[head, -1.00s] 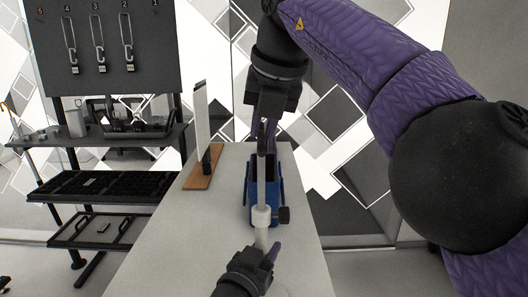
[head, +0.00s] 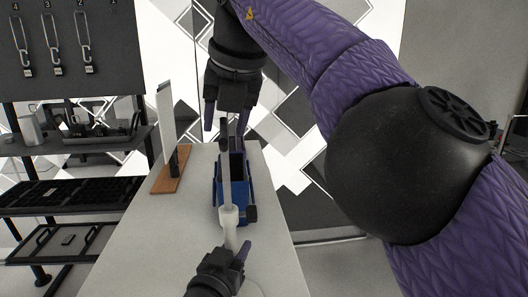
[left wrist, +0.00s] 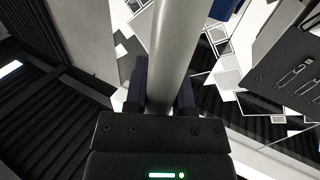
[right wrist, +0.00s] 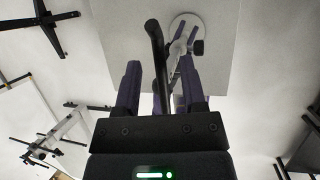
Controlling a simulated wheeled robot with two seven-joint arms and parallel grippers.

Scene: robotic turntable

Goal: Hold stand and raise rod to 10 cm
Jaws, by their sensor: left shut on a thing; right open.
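A slim upright stand with a pale tube (head: 230,236) and a dark side knob (head: 251,213) stands on the table. A grey rod (head: 227,185) with a dark top (head: 224,130) rises from its collar. My left gripper (head: 238,255) is shut on the pale tube low down, which also shows between its fingers in the left wrist view (left wrist: 170,60). My right gripper (head: 227,125) is open above, its fingers pointing down on either side of the dark rod top. In the right wrist view the dark top (right wrist: 155,40) shows between the fingers; contact is not visible.
A blue container (head: 234,188) stands just behind the rod. A wooden base with an upright pale panel (head: 166,125) is to its left. A dark shelf rack (head: 60,195) and a board with hanging hooks (head: 75,50) are farther left. The table's right front is clear.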

